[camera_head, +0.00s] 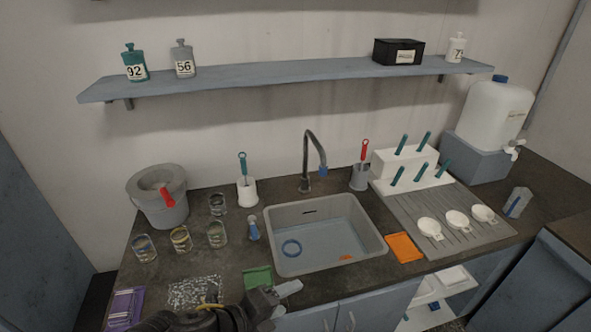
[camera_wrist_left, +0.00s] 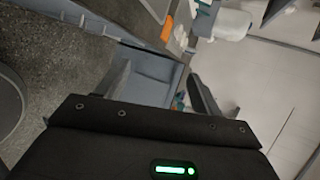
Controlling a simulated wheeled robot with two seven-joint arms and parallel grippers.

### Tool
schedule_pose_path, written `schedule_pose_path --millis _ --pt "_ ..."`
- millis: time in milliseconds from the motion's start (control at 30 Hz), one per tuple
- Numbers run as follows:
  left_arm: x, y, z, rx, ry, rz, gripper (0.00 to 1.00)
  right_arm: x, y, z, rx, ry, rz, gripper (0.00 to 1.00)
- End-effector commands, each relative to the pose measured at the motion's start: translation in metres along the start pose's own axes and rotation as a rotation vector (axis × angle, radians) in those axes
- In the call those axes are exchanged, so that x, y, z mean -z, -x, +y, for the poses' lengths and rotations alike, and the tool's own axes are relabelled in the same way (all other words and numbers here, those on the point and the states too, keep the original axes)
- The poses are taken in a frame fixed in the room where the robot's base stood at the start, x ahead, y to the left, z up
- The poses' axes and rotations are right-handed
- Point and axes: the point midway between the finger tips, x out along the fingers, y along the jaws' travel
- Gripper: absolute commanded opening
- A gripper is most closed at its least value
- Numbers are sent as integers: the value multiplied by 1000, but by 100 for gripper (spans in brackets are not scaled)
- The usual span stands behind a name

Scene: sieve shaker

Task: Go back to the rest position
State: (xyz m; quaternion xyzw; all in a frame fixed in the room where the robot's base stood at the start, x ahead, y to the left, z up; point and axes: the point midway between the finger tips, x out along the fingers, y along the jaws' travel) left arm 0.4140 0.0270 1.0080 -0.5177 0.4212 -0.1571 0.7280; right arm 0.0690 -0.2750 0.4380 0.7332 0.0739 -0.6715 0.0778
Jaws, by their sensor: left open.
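My left gripper (camera_head: 280,299) shows at the bottom of the head view, just in front of the counter's front edge and near a green cloth (camera_head: 257,277). In the left wrist view its two fingers (camera_wrist_left: 160,85) stand wide apart with nothing between them. The arm comes in low from the left. My right gripper is not in view.
A grey sink (camera_head: 375,246) with a blue ring and an orange item inside is set in the dark counter. Several glass jars (camera_head: 181,239) and a grey bucket (camera_head: 160,207) stand at the left. A drying rack (camera_head: 443,243) is at the right. A shelf (camera_head: 290,76) runs above.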

Motion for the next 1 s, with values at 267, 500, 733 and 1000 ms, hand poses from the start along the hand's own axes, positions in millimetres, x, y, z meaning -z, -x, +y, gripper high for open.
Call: schedule_pose_path --millis 267,500,733,1000 --pt "-36 64 124 -164 1206 -489 66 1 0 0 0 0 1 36" --pt "-16 131 215 -274 1774 -831 66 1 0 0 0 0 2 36" --pt "10 170 272 -336 2071 -1071 66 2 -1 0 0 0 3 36" --pt "12 116 351 -381 2059 -1076 66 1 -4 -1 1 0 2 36"
